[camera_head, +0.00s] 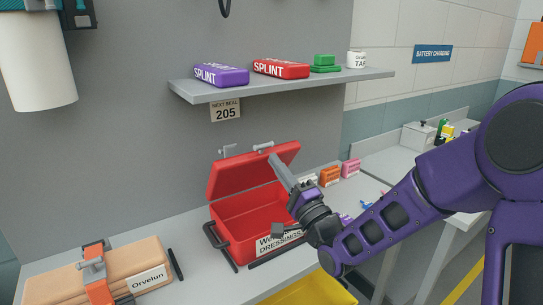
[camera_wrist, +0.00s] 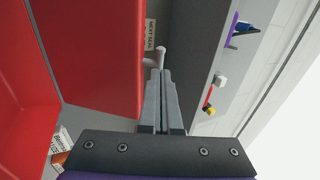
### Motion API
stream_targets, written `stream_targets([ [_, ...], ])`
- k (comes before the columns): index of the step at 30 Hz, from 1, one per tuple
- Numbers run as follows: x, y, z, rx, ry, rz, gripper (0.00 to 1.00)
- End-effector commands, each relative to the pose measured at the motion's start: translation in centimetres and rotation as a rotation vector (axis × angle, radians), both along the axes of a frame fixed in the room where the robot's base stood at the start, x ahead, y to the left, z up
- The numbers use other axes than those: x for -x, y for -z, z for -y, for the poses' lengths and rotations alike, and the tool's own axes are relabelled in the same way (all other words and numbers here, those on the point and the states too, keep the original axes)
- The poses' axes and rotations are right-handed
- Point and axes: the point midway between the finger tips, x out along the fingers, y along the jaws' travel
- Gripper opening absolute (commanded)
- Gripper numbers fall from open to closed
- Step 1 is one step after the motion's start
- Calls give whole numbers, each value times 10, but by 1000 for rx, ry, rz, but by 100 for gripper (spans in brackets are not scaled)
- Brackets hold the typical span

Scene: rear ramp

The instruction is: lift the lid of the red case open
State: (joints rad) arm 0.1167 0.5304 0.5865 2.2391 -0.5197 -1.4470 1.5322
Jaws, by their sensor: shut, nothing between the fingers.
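The red case (camera_head: 232,240) stands on the grey counter with a white label reading DRESSINGS on its front. Its lid (camera_head: 240,172) is raised, tilted up at the back, and the red inside shows. Two light metal fittings (camera_head: 263,146) stand at the lid's upper edge. My gripper (camera_head: 273,158) is shut and empty, its fingertips at the right side of the lid. In the wrist view the closed fingers (camera_wrist: 161,72) are beside the red lid (camera_wrist: 90,50), near a pale metal fitting (camera_wrist: 161,55). I cannot tell whether they touch it.
Above is a shelf (camera_head: 290,84) with splint packs. A tan Orvelun pack (camera_head: 138,262) with an orange strap lies left of the case. A yellow tray (camera_head: 315,292) is in front. Small orange (camera_head: 329,176) and pink boxes stand to the right.

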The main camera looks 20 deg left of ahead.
Motion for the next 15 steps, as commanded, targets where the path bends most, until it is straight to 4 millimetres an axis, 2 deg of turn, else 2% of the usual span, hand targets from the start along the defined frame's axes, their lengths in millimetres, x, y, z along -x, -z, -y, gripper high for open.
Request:
stream_targets([
  [6, -14, -9, -16, 1, -1, 0, 0],
  [15, -16, -10, -19, 1, 0, -1, 0],
])
